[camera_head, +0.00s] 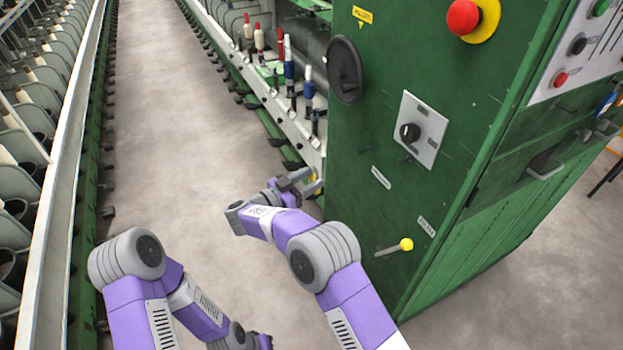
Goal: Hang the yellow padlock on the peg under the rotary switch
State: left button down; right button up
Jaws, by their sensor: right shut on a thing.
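My right gripper (300,184) is shut on the yellow padlock (314,178). Only a small yellow part of the padlock shows past the fingers, so its shackle and tilt cannot be told. The gripper is beside the left edge of the green cabinet, left of and lower than the rotary switch (410,132). The switch has a black knob on a light grey plate (434,122) on the cabinet front. I cannot clearly make out a peg under it. My left forearm is low at the bottom left, and its gripper is not visible.
The green cabinet (390,60) carries a red button (463,17), a black handwheel (345,70) and a yellow-knobbed lever (406,244) below the switch. Spinning frame spindles (289,62) stand behind my right gripper. The aisle floor (170,120) on the left is clear.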

jog(key=w+v, duration=0.1)
jog(key=v, duration=0.5)
jog(key=shift+a, duration=0.6)
jog(key=shift+s, duration=0.15)
dwell(0.7)
